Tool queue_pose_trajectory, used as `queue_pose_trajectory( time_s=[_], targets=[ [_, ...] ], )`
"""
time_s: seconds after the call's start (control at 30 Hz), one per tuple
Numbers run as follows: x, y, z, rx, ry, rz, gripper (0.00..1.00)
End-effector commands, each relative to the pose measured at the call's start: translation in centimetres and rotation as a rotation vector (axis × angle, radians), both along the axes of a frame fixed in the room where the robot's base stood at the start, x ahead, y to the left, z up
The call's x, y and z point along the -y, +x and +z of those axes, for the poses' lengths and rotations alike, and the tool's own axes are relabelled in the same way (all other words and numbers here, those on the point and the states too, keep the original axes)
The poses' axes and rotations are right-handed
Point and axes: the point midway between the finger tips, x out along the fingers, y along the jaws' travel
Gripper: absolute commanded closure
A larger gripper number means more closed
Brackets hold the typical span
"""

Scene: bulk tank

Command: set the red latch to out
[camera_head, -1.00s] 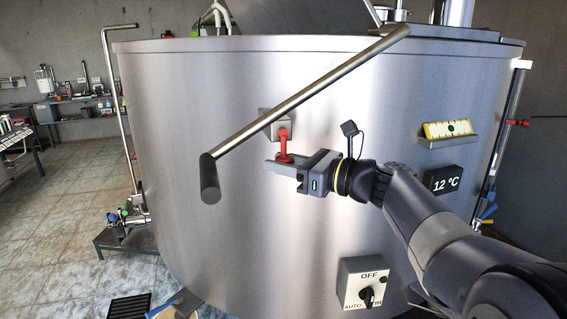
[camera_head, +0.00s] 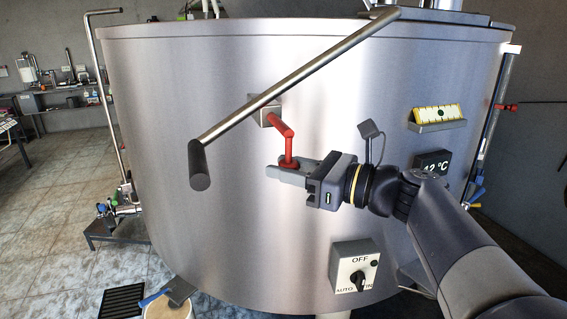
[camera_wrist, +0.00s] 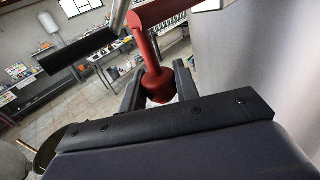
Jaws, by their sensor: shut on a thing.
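The red latch (camera_head: 288,140) is mounted on a small metal plate (camera_head: 266,113) on the front wall of the steel tank (camera_head: 200,100). Its arm stands out from the wall and bends down to a red knob at its lower end. My gripper (camera_head: 286,167) is shut on this knob, one finger on each side. In the wrist view the latch (camera_wrist: 150,50) rises from between my gripper's fingers (camera_wrist: 160,92) and bends to the upper right. The latch's pivot is partly hidden behind the long metal bar.
A long metal bar (camera_head: 290,80) with a dark end slants across the tank front, just above and left of my gripper. A switch box (camera_head: 354,277), a temperature display (camera_head: 433,163) and a yellow level in a holder (camera_head: 437,115) are to the right.

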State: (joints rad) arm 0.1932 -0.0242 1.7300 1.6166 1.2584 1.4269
Motion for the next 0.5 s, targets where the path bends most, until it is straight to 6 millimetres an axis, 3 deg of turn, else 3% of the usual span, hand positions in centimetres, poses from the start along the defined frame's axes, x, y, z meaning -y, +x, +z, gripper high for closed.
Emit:
queue_pose_trajectory(
  time_s=[0.17,0.2,0.43,0.5],
  targets=[
    [-0.06,-0.14,-0.13,-0.003,-0.001,0.005,1.0],
    [-0.07,-0.14,-0.14,-0.003,-0.001,0.006,0.68],
    [-0.07,-0.1,-0.12,-0.003,-0.001,0.005,0.49],
    [-0.07,-0.08,-0.12,-0.003,-0.001,0.004,0.49]
  ],
)
